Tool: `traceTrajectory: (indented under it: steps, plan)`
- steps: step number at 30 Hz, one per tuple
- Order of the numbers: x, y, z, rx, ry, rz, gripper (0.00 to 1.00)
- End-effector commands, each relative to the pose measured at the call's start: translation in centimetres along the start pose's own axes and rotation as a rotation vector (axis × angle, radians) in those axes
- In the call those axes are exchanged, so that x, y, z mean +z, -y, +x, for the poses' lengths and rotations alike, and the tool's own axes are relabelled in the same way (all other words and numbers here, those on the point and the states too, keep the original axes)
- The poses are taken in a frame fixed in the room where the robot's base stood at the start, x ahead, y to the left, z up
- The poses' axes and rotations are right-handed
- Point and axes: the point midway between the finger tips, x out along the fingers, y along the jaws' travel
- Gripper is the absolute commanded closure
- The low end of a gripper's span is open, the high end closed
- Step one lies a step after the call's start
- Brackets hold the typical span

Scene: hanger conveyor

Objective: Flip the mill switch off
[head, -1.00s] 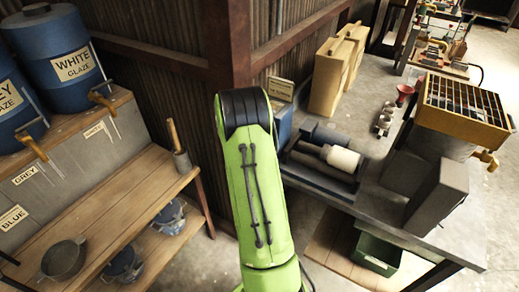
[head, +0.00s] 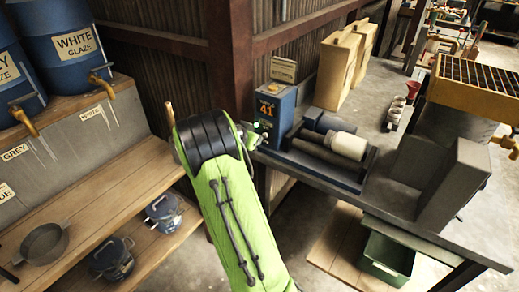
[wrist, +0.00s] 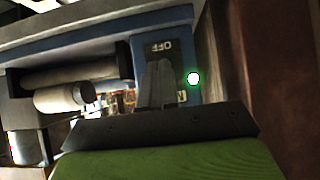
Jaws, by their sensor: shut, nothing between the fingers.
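The mill's blue control box (head: 274,108) stands at the left end of the mill and carries a "41" mark. Its lit green lamp (wrist: 193,78) shows beside the fingers in the wrist view. A dark switch plate (wrist: 166,50) with the word OFF is just past my fingertips. The switch lever itself is hidden behind the fingers. My gripper (wrist: 155,68) is shut and empty, its tips over the plate; I cannot tell whether they touch it. The mill's rollers with a white jar (head: 347,146) lie right of the box in the head view.
A dark steel post (head: 232,75) rises close to the left of the box. A wooden glaze shelf (head: 110,165) with blue barrels is at left.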

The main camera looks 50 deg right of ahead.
Motion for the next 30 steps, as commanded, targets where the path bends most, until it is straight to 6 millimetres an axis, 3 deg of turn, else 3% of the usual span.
traceTrajectory:
  steps: [7,30]
  plan:
    - [0.9,0.2,0.5,-0.001,-0.104,0.002,1.00]
    - [-0.8,0.2,-0.8,-0.001,-0.097,0.001,1.00]
